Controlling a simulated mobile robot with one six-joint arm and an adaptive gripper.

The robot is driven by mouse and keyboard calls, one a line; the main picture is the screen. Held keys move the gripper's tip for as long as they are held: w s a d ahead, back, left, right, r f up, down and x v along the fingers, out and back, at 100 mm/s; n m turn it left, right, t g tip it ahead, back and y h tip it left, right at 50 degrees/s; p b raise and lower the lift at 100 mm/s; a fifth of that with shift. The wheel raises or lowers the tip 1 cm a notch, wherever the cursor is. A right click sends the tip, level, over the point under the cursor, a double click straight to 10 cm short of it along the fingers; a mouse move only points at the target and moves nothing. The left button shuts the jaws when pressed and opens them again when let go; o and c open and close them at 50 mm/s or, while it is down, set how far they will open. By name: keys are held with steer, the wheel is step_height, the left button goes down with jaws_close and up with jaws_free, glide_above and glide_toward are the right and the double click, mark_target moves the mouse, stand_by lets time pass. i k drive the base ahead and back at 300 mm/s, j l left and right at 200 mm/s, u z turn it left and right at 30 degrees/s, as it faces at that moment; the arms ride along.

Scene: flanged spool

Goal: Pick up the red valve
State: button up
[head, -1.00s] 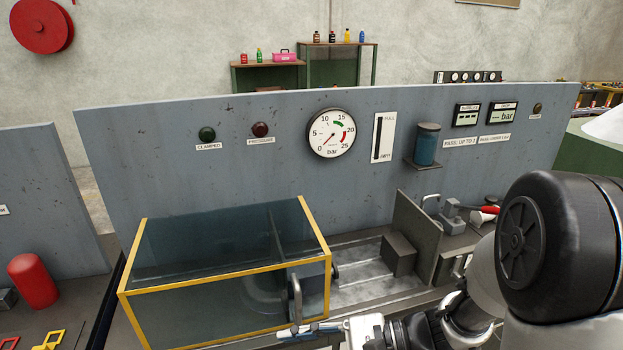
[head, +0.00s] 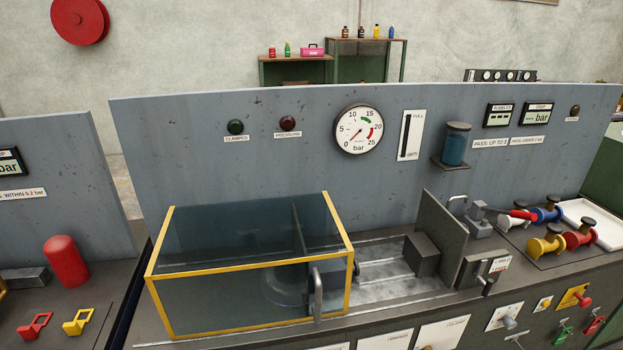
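The red valve (head: 579,238) stands at the right of the head view on a dark plate on the bench top, with a dark round knob on top. It is beside a yellow valve (head: 546,244), with a blue valve (head: 548,213) and a white valve (head: 512,220) behind and to the left. A white tray (head: 607,237) lies just behind it. My gripper is not in view.
A yellow-framed clear guard box (head: 250,262) covers the left of the bench. A grey upright plate (head: 437,240) and a clamp (head: 479,222) stand left of the valves. A grey gauge panel (head: 290,165) rises behind. Knobs and tags line the bench front.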

mark_target(587, 235)
steer(key=z, duration=1.35)
steer(key=i+l, duration=0.2)
steer(key=i, duration=0.35)
steer(key=i+l+u, duration=0.1)
steer(key=i+l, duration=0.15)
steer(key=i, duration=0.3)
steer(key=i+l, duration=0.25)
steer(key=i, duration=0.25)
steer(key=i+l, duration=0.3)
steer(key=i, duration=0.25)
steer(key=i+l+u, duration=0.1)
steer(key=i+l, duration=0.15)
steer(key=i, duration=0.3)
steer(key=i+l, duration=0.3)
steer(key=i, duration=0.2)
